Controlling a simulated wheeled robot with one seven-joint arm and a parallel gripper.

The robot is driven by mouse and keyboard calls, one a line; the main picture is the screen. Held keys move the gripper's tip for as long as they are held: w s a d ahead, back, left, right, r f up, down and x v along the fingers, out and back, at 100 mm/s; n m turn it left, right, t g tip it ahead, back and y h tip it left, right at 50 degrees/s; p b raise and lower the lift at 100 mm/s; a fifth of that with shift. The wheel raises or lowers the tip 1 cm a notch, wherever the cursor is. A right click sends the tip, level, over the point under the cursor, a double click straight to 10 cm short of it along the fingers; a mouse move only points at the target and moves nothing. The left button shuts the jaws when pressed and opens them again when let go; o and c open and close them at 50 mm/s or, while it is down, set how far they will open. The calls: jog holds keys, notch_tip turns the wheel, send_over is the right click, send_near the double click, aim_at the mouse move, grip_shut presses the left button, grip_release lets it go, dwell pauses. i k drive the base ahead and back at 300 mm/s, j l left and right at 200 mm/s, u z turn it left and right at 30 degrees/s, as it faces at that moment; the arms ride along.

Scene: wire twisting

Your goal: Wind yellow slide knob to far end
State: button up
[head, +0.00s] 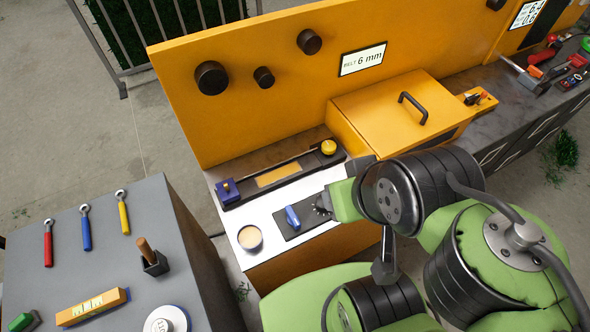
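A round yellow knob (328,147) sits on a dark block at the right end of a long dark slide (290,166) at the back of the orange bench. A blue block with a small knob (228,187) sits at the slide's left end. A thin rod and a flat yellow-orange strip (278,174) lie between them. My gripper (322,205) is low over the right part of the dark pad, in front of the slide and apart from the yellow knob. Its fingers are small and dark, and their opening is not clear.
A blue-handled item (292,217) lies on the dark pad (305,221), left of my gripper. A round cup (250,238) stands farther left. An orange box with a black handle (400,110) stands right of the slide. A grey cabinet (95,240) holds tools at left.

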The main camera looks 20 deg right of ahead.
aim_at(328, 146)
jog(key=l+u, duration=0.4)
jog(key=l, duration=0.25)
jog(key=l+u, duration=0.35)
jog(key=l, duration=0.25)
jog(key=k, duration=0.05)
